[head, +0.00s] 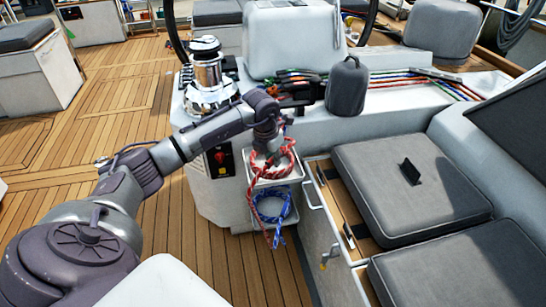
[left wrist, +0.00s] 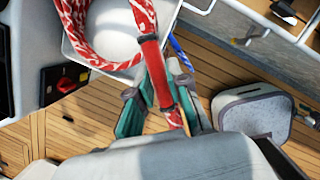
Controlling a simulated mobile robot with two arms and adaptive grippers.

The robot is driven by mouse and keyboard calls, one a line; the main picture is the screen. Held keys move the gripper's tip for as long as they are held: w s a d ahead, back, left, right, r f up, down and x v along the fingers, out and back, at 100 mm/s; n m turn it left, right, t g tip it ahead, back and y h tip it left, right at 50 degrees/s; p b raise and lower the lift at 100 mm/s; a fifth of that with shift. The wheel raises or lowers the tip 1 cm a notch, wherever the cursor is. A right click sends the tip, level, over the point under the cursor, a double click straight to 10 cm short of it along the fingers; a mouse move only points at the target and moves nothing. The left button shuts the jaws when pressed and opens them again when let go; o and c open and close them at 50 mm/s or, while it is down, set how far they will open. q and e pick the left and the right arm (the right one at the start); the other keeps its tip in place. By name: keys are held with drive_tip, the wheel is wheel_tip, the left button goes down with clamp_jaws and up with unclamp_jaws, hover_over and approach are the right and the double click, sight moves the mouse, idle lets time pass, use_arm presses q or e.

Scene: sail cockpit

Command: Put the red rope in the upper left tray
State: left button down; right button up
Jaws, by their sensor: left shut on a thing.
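The red rope (head: 284,163) is a red and white coil at the small white upper tray (head: 262,183) on the side of the white console. A tail of it hangs down past the lower tray. In the left wrist view, the red rope (left wrist: 150,68) passes between the teal fingers of my left gripper (left wrist: 158,95), which is shut on it. Loops of the rope lie over the white tray (left wrist: 118,45) there. In the head view the gripper is right above the upper tray, its fingertips partly hidden. My right gripper is not in view.
A blue rope (head: 273,208) hangs at the lower tray. A chrome winch (head: 207,68) and a dark grey covered winch (head: 347,86) stand on the console. Grey seat cushions (head: 410,190) are at right. A grey box-like item (left wrist: 255,112) shows in the wrist view.

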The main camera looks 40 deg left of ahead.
use_arm(q)
drive_tip(key=shift+f, duration=0.15)
idle(0.5)
drive_tip(key=c, duration=1)
unclamp_jaws()
drive_tip(key=shift+c, duration=0.2)
drive_tip(key=shift+o, duration=0.4)
drive_tip(key=o, duration=0.4)
